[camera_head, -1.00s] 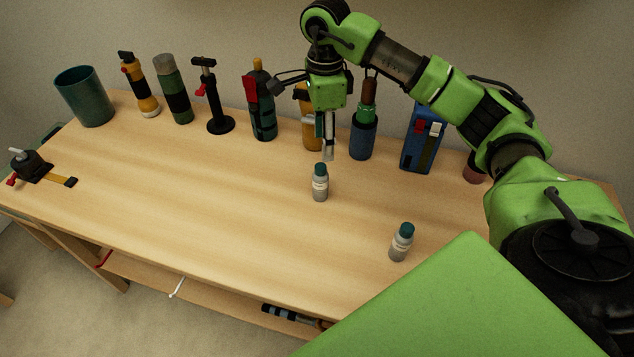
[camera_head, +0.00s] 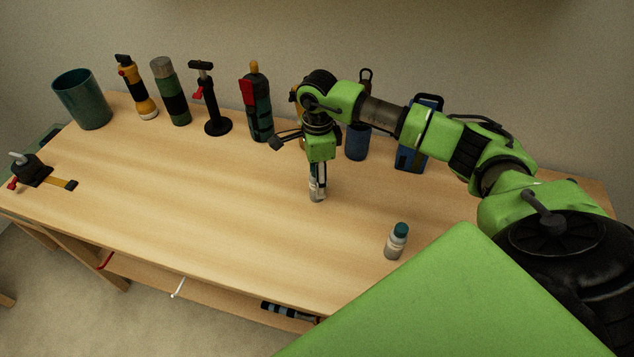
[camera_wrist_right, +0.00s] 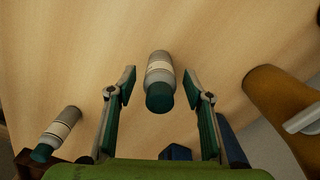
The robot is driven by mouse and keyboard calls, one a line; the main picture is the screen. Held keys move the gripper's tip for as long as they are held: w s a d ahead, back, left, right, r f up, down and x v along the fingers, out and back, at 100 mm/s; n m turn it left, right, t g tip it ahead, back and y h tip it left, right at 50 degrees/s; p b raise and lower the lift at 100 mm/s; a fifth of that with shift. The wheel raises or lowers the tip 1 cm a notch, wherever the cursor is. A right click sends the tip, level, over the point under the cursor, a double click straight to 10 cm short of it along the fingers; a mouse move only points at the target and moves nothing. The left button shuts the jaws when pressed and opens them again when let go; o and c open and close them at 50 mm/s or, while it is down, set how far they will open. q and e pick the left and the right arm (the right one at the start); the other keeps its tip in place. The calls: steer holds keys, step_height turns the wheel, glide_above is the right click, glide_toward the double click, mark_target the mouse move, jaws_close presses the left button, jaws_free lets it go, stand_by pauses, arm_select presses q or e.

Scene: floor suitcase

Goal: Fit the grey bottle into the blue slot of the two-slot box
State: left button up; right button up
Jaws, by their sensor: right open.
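A grey bottle (camera_head: 317,194) with a pale label stands upright near the middle of the table. My right gripper (camera_head: 318,181) is over it with fingers pointing down. In the right wrist view this bottle (camera_wrist_right: 158,68) shows its teal cap between the two open fingers, with a gap on each side. A second, similar grey bottle (camera_head: 396,242) stands nearer the front right and also shows in the wrist view (camera_wrist_right: 66,125). I cannot make out a two-slot box with a blue slot. My left gripper is out of view.
Along the back stand a dark green cup (camera_head: 83,100), a flashlight (camera_head: 138,90), a flask (camera_head: 171,92), a black stand (camera_head: 215,105), a dark bottle (camera_head: 256,105) and blue items (camera_head: 411,150) partly behind my arm. A clamp (camera_head: 30,170) sits far left. The table's middle left is clear.

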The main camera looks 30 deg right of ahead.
steer(key=c, duration=1.2)
jaws_close()
steer(key=shift+r, duration=0.1)
